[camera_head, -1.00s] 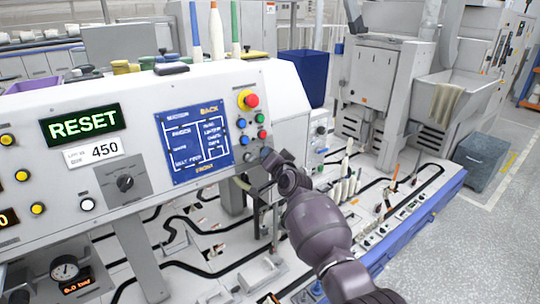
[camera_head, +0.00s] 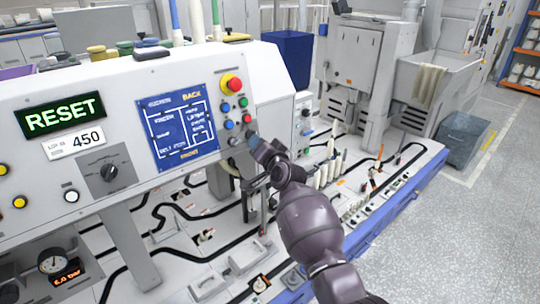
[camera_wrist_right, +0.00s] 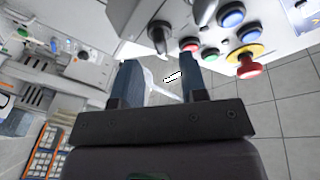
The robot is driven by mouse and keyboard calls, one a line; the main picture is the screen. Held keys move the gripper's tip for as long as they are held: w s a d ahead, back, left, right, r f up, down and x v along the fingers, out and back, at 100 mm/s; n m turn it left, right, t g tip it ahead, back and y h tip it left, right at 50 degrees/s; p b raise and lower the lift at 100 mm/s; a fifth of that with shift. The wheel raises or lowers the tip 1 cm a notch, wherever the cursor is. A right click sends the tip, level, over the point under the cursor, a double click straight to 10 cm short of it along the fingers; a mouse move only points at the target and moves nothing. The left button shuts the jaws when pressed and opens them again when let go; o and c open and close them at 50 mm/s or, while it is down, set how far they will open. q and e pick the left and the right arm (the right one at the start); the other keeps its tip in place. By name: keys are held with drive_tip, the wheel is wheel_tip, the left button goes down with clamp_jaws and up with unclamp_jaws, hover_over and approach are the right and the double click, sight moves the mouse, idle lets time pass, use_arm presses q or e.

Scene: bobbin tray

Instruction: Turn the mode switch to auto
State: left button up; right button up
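Two dark knobs might be the mode switch; their labels are too small to read. A large rotary knob (camera_head: 108,172) sits on a grey plate below the RESET display. A small dark knob (camera_head: 233,141) is low at the panel's right end, and a dark knob also shows in the right wrist view (camera_wrist_right: 158,36). My right gripper (camera_head: 256,143) is beside the panel's lower right corner, close to the small knob. In the wrist view the gripper (camera_wrist_right: 164,72) has its two fingers apart, with nothing between them. My left gripper is out of view.
A red emergency button (camera_head: 232,84) and several coloured buttons sit just above the small knob. A blue screen (camera_head: 183,128) is to their left. Below lies a deck with black tracks and white bobbins (camera_head: 325,172). Grey floor (camera_head: 440,220) is open at the right.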

drive_tip(key=v, duration=0.6)
drive_tip(key=shift+s+d, duration=0.15)
drive_tip(key=shift+s, duration=0.2)
